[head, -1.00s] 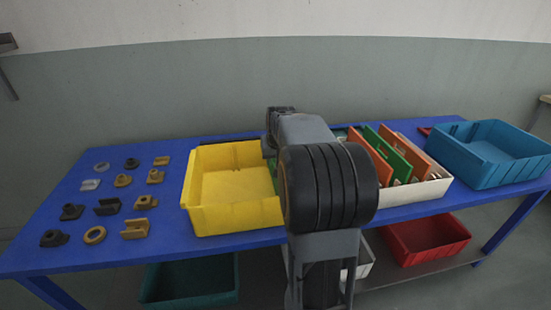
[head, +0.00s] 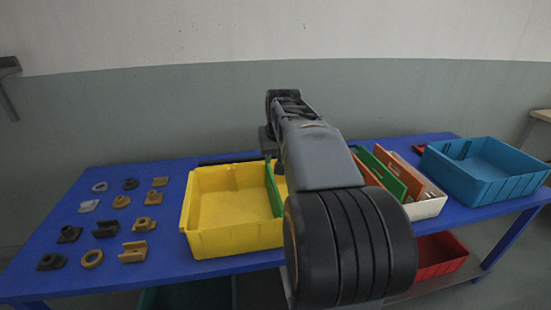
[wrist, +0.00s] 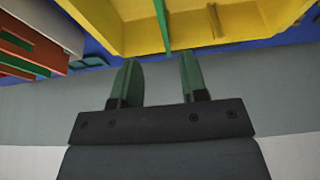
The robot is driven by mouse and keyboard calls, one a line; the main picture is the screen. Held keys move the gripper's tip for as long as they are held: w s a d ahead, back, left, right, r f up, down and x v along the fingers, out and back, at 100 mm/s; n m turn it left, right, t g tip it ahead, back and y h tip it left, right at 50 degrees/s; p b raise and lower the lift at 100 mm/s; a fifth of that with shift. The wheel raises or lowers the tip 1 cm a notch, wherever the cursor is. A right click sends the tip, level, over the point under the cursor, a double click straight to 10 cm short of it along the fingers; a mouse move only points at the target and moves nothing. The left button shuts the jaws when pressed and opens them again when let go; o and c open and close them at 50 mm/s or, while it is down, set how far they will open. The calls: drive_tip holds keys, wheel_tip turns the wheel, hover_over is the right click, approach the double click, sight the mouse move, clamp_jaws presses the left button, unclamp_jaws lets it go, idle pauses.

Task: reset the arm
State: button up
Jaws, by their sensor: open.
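My gripper (wrist: 160,78) is open in the wrist view, its two green-tipped fingers apart with nothing between them. In the head view my arm reaches out over the blue table and the gripper end (head: 268,143) is small and partly hidden at the yellow bin's back right. A green divider (head: 273,188) stands upright in the yellow bin (head: 208,243). In the wrist view the divider (wrist: 162,22) lies beyond the fingertips, apart from them, with the yellow bin (wrist: 110,25) around it.
A white box (head: 428,208) with orange and green dividers stands right of my arm, partly hidden. A blue bin (head: 485,185) is at the far right. Several small parts (head: 133,251) lie on the table's left. A red bin (head: 440,256) sits below.

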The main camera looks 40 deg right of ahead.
idle(0.4)
drive_tip(key=s+a+r+n+y+p, duration=0.1)
drive_tip(key=s+a+n+p, duration=0.1)
drive_tip(key=s+a+p, duration=0.4)
drive_tip(key=s+a+r+n+y+p, duration=0.1)
drive_tip(key=s+a+n+p, duration=0.2)
drive_tip(key=s+a+p, duration=0.4)
drive_tip(key=a+p, duration=0.3)
drive_tip(key=a, duration=0.5)
drive_tip(key=shift+a+r+g, duration=0.2)
drive_tip(key=shift+r+g, duration=0.1)
drive_tip(key=shift+r, duration=0.1)
